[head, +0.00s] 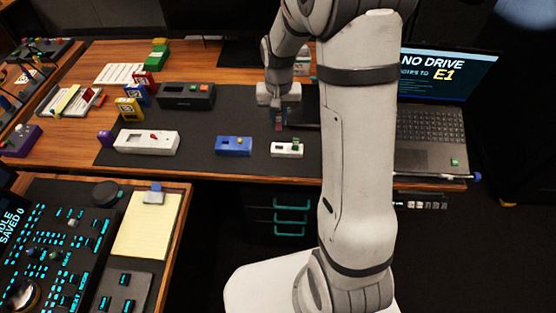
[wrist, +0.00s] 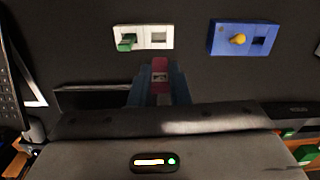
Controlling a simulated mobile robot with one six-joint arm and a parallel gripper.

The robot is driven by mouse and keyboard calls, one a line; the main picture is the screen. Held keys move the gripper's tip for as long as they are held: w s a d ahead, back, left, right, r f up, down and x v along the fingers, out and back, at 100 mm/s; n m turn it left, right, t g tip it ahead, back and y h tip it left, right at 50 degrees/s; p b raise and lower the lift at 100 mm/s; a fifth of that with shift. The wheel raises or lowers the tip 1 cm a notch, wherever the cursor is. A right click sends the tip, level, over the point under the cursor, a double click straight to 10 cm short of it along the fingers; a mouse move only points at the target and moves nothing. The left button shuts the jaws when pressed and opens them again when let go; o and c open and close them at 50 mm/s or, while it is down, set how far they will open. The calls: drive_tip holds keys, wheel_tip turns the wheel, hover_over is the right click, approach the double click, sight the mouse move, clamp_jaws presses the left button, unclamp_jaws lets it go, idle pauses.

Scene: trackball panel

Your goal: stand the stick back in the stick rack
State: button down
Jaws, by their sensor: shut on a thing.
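My gripper (head: 279,113) is shut on a red stick (head: 278,122), held above the dark mat. In the wrist view the red stick (wrist: 160,64) shows a pale label and sits between the blue fingertips (wrist: 159,82). In the head view this holder (head: 287,153) is at the mat's right front. A blue holder (head: 234,145) with a yellow knob is left of it. I cannot tell which holder is the stick rack.
An open laptop (head: 432,130) is on the right. The bare mat between the holders is clear.

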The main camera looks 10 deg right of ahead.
drive_tip(key=shift+s+r+m+b, duration=0.2)
drive_tip(key=shift+s+m+b, duration=0.1)
drive_tip(key=shift+b, duration=0.25)
drive_tip(key=shift+f, duration=0.35)
wheel_tip(320, 180, down, 9)
drive_tip(key=shift+r, duration=0.2)
drive_tip(key=shift+f, duration=0.2)
drive_tip(key=c, duration=1.4)
unclamp_jaws()
drive_tip(key=shift+o, duration=0.2)
